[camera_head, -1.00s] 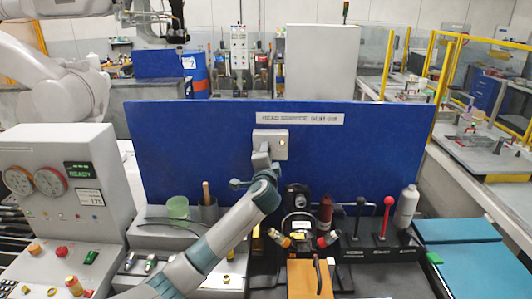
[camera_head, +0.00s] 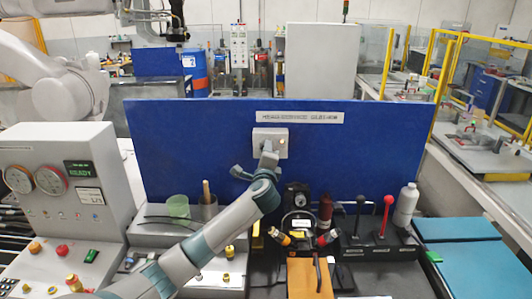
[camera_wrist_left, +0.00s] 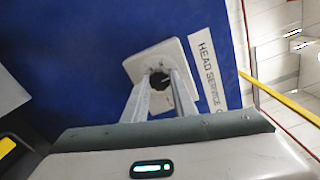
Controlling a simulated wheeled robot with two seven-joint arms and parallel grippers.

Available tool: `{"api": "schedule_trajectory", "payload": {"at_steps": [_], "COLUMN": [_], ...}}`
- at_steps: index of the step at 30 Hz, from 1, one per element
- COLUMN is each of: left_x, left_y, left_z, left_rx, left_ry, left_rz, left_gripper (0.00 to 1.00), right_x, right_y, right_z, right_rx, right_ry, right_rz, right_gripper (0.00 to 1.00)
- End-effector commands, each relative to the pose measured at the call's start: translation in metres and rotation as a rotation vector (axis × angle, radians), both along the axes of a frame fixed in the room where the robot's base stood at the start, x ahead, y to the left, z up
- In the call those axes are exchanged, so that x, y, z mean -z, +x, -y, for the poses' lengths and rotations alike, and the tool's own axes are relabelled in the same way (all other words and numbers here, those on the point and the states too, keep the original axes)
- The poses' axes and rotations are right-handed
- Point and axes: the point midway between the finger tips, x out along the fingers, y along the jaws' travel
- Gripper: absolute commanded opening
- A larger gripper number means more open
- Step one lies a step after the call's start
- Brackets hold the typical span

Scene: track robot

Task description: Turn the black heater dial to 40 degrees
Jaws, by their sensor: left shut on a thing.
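The black heater dial (camera_wrist_left: 159,80) sits on a pale square plate (camera_wrist_left: 150,62) on the blue panel; in the left wrist view it shows between my fingertips. In the head view the plate (camera_head: 272,133) is at the middle of the panel, and my gripper hides the dial. My left gripper (camera_head: 267,148) reaches up to the plate and is shut on the dial; it also shows in the left wrist view (camera_wrist_left: 160,86). Any degree marks on the plate are too small to read. My right gripper is not in view.
The blue panel (camera_head: 190,140) carries a white label strip (camera_head: 300,117). Below it stand a green cup (camera_head: 178,206), a white bottle (camera_head: 405,204) and a red-knobbed lever (camera_head: 387,203). A grey console (camera_head: 65,180) is at left. The panel right of the plate is clear.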

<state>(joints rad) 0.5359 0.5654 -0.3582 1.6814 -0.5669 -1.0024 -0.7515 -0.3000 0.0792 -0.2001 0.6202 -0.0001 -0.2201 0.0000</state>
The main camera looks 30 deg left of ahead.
Motion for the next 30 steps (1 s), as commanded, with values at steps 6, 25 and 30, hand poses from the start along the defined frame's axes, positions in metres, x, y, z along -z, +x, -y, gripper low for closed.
{"api": "schedule_trajectory", "payload": {"at_steps": [6, 25, 30], "left_x": [0.001, 0.002, 0.003], "left_y": [0.000, -0.007, -0.022], "left_z": [0.001, 0.005, 0.014], "left_rx": [0.001, 0.001, 0.002], "left_ry": [-0.002, -0.002, -0.002], "left_rz": [-0.002, 0.001, 0.002], "left_gripper": [0.02, 0.43, 0.43], "right_x": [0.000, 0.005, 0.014], "right_y": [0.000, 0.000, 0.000], "right_z": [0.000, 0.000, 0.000], "right_rx": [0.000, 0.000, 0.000], "right_ry": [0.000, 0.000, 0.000], "right_rz": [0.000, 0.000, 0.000], "right_gripper": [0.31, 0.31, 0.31]}}
